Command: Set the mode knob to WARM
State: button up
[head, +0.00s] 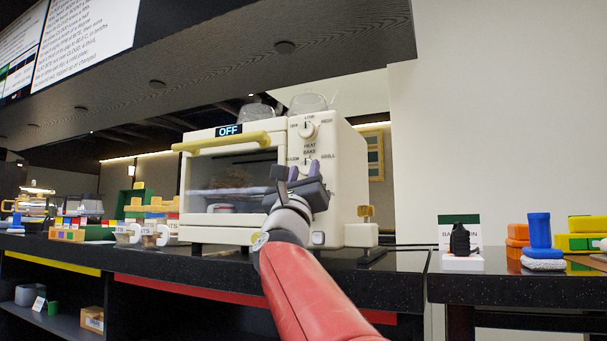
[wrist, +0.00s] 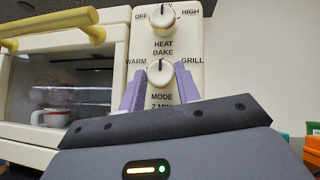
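The white toaster oven (head: 340,190) stands on the dark counter. In the wrist view its round white mode knob (wrist: 160,74) has WARM printed at left, BAKE above and GRILL at right. The knob's dark mark appears to point up at BAKE.
The heat knob (head: 308,130) sits above the mode knob, its mark upward. The yellow door handle (head: 228,143) sticks out at left, under a display (head: 229,130) reading OFF. Glass mugs (head: 150,235) stand at left. A small stand (head: 365,235) is right of the oven.

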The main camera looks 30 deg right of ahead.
jog(key=shift+c, duration=1.4)
